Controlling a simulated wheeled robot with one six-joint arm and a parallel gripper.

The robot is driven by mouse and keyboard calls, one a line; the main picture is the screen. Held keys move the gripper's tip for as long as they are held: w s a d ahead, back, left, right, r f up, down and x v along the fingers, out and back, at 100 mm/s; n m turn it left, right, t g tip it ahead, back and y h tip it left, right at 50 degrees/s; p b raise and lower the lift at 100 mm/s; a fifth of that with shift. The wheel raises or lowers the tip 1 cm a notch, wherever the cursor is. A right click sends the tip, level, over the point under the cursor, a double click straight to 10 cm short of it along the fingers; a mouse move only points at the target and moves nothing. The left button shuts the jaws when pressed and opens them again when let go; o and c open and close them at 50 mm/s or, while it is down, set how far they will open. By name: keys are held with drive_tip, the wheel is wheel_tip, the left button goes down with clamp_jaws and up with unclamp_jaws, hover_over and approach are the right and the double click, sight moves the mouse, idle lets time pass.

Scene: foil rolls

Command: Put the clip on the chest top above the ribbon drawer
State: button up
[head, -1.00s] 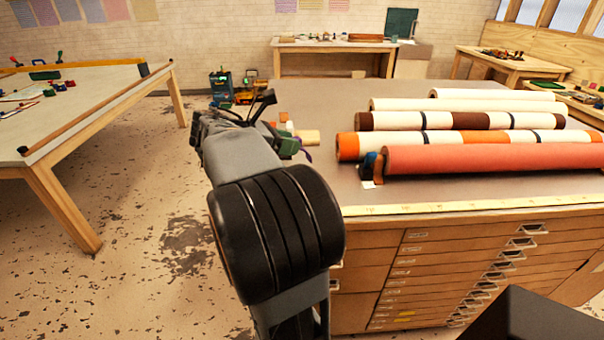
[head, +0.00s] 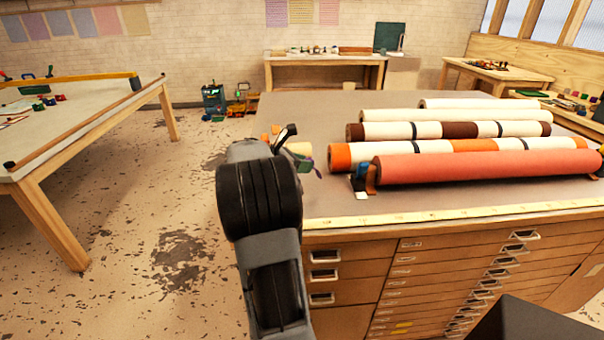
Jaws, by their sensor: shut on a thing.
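My gripper (head: 287,140) is mostly hidden behind my own arm, over the left part of the chest top (head: 320,110). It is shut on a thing. A small green piece with a purple end (head: 306,164) shows just right of my arm and looks like the held clip; its shape and its contact with the jaws are hidden. The chest has a left column of drawers with metal pulls (head: 323,275) and a wider bank of shallow drawers (head: 480,270). The drawer labels are too small to read, so I cannot tell which is the ribbon drawer.
Several rolls, the nearest red (head: 480,167), lie across the chest top. Small blue and orange items (head: 363,176) sit by its left end. A beige block (head: 298,148) is beside my arm. The top is bare behind it. A worktable (head: 80,120) stands left across open floor.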

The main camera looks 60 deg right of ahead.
drive_tip(key=shift+f, duration=1.6)
drive_tip(key=shift+f, duration=0.15)
drive_tip(key=o, duration=1)
drive_tip(key=shift+r, duration=0.25)
drive_tip(key=v, duration=1.2)
drive_tip(key=s+a+f+m+t+y, duration=0.2)
drive_tip(key=a+f+m+t+y, duration=0.1)
drive_tip(key=a, duration=0.8)
drive_tip(key=s+a+f+m+t+y, duration=0.2)
drive_tip(key=a+f+m+t+y, duration=0.1)
drive_tip(key=a, duration=0.9)
drive_tip(key=s+a+f+m+t+y, duration=0.2)
drive_tip(key=a+f+m+t+y, duration=0.2)
drive_tip(key=a, duration=0.7)
drive_tip(key=shift+a+m+y, duration=0.4)
drive_tip(key=shift+m+y, duration=0.4)
drive_tip(key=shift+y, duration=0.1)
